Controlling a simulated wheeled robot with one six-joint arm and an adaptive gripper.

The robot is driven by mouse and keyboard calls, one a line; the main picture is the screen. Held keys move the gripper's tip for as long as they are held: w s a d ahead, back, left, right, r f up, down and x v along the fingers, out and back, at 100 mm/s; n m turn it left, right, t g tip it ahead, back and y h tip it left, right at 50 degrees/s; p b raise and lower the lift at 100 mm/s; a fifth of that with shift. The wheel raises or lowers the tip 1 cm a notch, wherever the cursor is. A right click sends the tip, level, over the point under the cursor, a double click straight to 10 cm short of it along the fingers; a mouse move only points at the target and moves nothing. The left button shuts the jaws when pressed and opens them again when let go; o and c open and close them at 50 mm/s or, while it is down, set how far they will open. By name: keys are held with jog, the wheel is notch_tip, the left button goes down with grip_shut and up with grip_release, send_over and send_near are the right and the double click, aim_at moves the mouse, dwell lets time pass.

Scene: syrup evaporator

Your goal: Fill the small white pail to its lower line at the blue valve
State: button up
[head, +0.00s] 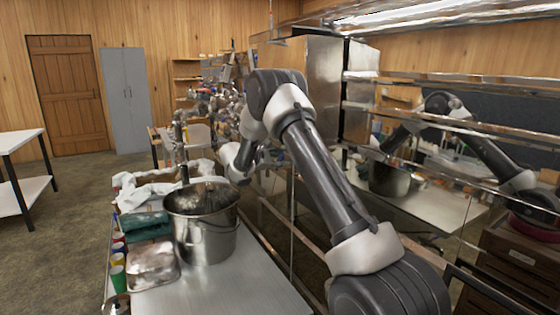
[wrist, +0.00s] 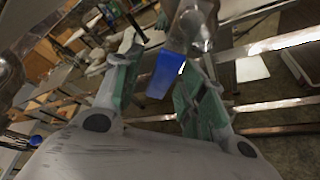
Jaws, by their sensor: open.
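In the wrist view a flat blue handle (wrist: 164,74), which looks like the blue valve's, hangs from a shiny metal fitting (wrist: 192,28). My gripper (wrist: 160,62) is open, with green-padded fingers to the left and right of the blue handle. The handle appears in the gap, nearer the right finger; I cannot tell whether it touches. In the head view my arm reaches forward and its wrist hides the gripper and the valve. I cannot make out the small white pail or its lower line in either view.
A large steel pot (head: 205,233) stands on the metal bench (head: 228,287) in front, beside a green box (head: 145,225), a white cloth (head: 148,193) and several coloured cups (head: 118,279). Steel rails (head: 440,81) and panels line the right. Open floor (head: 70,240) lies left.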

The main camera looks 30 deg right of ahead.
jog(key=shift+d, duration=0.2)
grip_shut()
dwell(0.3)
jog(key=r+m+t, duration=0.1)
jog(key=w+m+h, duration=0.1)
jog(key=m, duration=0.1)
jog(key=shift+w+r+t, duration=0.2)
jog(key=shift+r+t, duration=0.2)
jog(key=shift+w+r+m+t+h, duration=0.3)
jog(key=shift+r+m, duration=0.4)
jog(key=shift+m, duration=0.4)
jog(key=shift+w+r+m+t+h, duration=0.15)
jog(key=shift+r+m+h, duration=0.4)
jog(key=shift+m, duration=0.55)
jog(key=shift+s+r, duration=0.1)
jog(key=shift+r, duration=0.05)
grip_release()
